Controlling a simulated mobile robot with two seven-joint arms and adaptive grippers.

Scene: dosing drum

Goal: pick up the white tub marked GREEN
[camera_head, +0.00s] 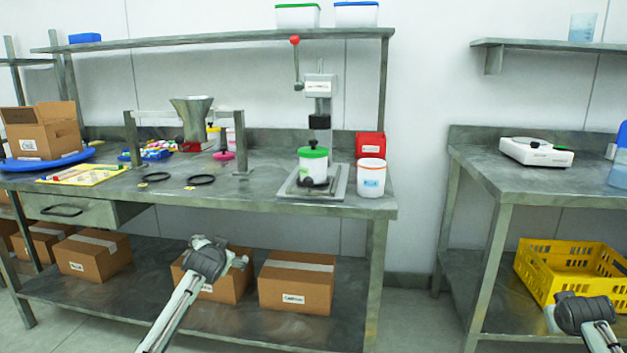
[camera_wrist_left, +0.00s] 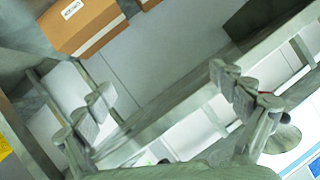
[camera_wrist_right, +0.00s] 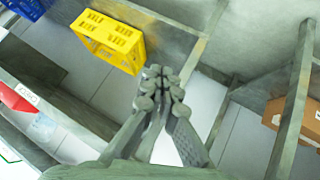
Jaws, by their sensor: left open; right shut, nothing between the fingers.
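A white tub with a green lid (camera_head: 313,162) stands on the base plate of the lever press on the middle bench. A white tub with an orange rim (camera_head: 371,180) and a small bluish label stands to its right, by the bench edge. A green-lidded white container (camera_head: 297,17) is on the top shelf. The lettering is too small to read, so I cannot tell which is marked GREEN. My left gripper (camera_head: 217,258) (camera_wrist_left: 160,90) is open and empty, in front of the bench and below its top. My right gripper (camera_head: 580,312) (camera_wrist_right: 160,78) is shut and empty, by the right bench.
The lever press (camera_head: 320,85) rises over the green-lidded tub. A red box (camera_head: 370,144) stands behind the orange-rimmed tub. A funnel stand (camera_head: 192,118) is left of the press. Cardboard boxes (camera_head: 297,282) fill the lower shelf. A yellow crate (camera_head: 535,277) sits under the right bench.

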